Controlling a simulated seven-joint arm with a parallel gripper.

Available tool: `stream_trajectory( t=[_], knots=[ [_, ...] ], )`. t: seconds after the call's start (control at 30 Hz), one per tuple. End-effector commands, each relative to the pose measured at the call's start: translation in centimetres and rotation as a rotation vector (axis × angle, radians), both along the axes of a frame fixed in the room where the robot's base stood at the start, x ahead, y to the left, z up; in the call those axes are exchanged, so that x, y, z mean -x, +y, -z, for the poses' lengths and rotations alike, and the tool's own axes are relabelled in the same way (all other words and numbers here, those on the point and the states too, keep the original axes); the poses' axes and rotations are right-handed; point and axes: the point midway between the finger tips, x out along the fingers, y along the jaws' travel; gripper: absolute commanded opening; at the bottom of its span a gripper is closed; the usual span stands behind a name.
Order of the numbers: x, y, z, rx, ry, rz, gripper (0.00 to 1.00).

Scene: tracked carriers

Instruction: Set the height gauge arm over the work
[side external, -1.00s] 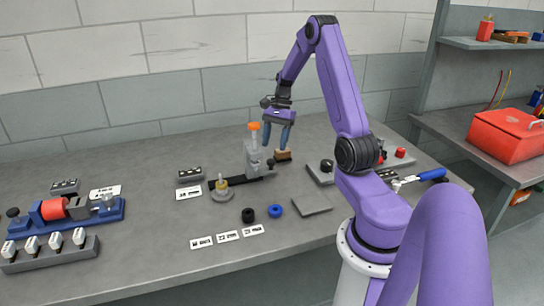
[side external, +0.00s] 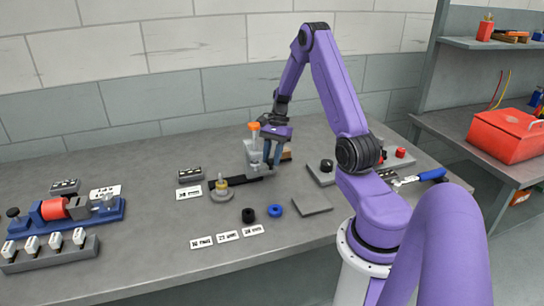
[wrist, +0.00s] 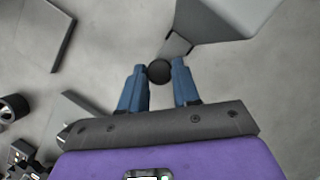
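The height gauge (side external: 255,158) is a light grey upright body with an orange top knob (side external: 254,126), standing at a dark rail (side external: 245,181). The work appears to be the brass piece on a round grey base (side external: 221,190) at the rail's left end. My gripper (side external: 272,163) is low, just right of the gauge, its blue fingers pointing down. In the wrist view, my gripper (wrist: 159,72) has its fingertips apart, one on each side of a round black knob (wrist: 159,71). Contact with the knob is unclear. The grey gauge body (wrist: 215,20) lies just beyond.
A black ring (side external: 248,215) and a blue ring (side external: 275,211) lie in front, beside a flat grey plate (side external: 312,204). A brown block (side external: 286,154) sits just behind my fingers. A blue fixture (side external: 65,218) stands far left.

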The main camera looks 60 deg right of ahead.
Motion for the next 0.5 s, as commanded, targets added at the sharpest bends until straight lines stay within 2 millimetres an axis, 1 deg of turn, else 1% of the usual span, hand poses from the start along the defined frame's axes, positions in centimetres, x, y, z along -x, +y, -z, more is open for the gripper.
stream_trajectory(
  t=[0.07, 0.17, 0.5],
  knots=[
    [-0.1, 0.1, 0.0, 0.0, 0.0, 0.0, 0.0],
    [-0.7, 0.7, 0.0, 0.0, -0.001, -0.002, 0.0],
    [-6.4, 6.3, 0.0, 0.001, -0.001, -0.006, 0.0]
  ],
)
